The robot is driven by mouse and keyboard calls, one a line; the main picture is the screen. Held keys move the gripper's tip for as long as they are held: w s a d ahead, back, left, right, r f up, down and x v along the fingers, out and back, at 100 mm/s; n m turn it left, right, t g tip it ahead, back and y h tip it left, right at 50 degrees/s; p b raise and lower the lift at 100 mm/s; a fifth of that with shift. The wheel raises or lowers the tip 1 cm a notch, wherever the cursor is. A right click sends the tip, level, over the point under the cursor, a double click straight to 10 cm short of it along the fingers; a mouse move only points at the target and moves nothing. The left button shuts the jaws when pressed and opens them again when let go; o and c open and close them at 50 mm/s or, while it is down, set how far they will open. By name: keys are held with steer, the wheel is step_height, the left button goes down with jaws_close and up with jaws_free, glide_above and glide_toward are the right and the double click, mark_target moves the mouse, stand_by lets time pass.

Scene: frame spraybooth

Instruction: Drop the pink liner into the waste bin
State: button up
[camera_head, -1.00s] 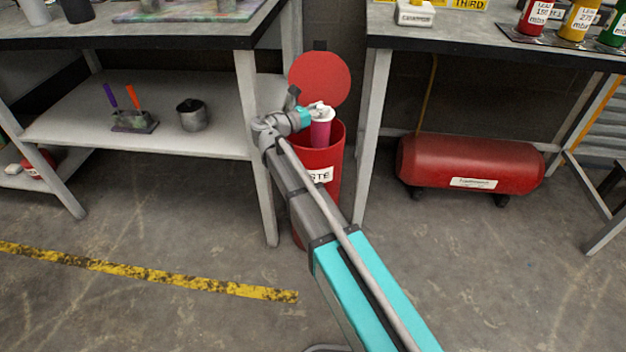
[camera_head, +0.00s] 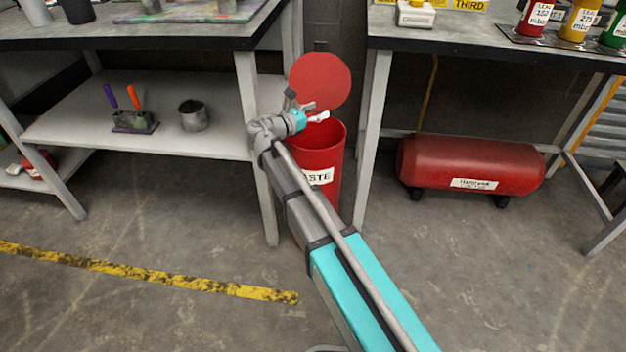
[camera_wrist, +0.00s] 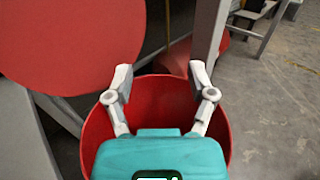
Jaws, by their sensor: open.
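The red waste bin (camera_head: 328,165) stands upright between the two benches, its round red lid raised behind it (camera_head: 320,82). A white label with dark letters is on its front. My gripper (camera_head: 323,112) is over the bin's mouth, open and empty. In the wrist view my gripper (camera_wrist: 158,75) has its two fingers spread apart above the red bin (camera_wrist: 150,100). The pink liner shows in neither view now. The bin's floor is hidden by my gripper and the near wall, so I cannot see what lies inside.
The left bench's lower shelf (camera_head: 90,133) holds a metal pot (camera_head: 193,115) and a small holder with purple and orange handles (camera_head: 133,122). The right bench (camera_head: 470,45) has a red tank (camera_head: 470,165) beneath it. The floor in front is clear, with a yellow-black stripe (camera_head: 150,273).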

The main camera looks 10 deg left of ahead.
steer(key=v, duration=1)
steer(key=shift+s+a, duration=0.25)
stand_by(0.5)
steer(key=s+d+f+m+g+y+p, duration=0.2)
steer(key=d+f+m+g, duration=0.25)
steer(key=d, duration=0.55)
steer(key=s+d+f+m+g+y+p, duration=0.1)
steer(key=s+d+f+m+g+p, duration=0.15)
steer(key=d+m, duration=0.6)
steer(key=s+d+f+m+g+y+p, duration=0.3)
steer(key=s+d+m+g+y+p, duration=0.15)
steer(key=s+d+m+y, duration=0.75)
step_height(320, 180, up, 38)
steer(key=s+d+m+h+p, duration=0.1)
steer(key=p, duration=3.6)
steer(key=shift+d+m+g+h, duration=0.15)
steer(key=shift+m+g+h, duration=0.15)
steer(key=shift+g+h, duration=0.1)
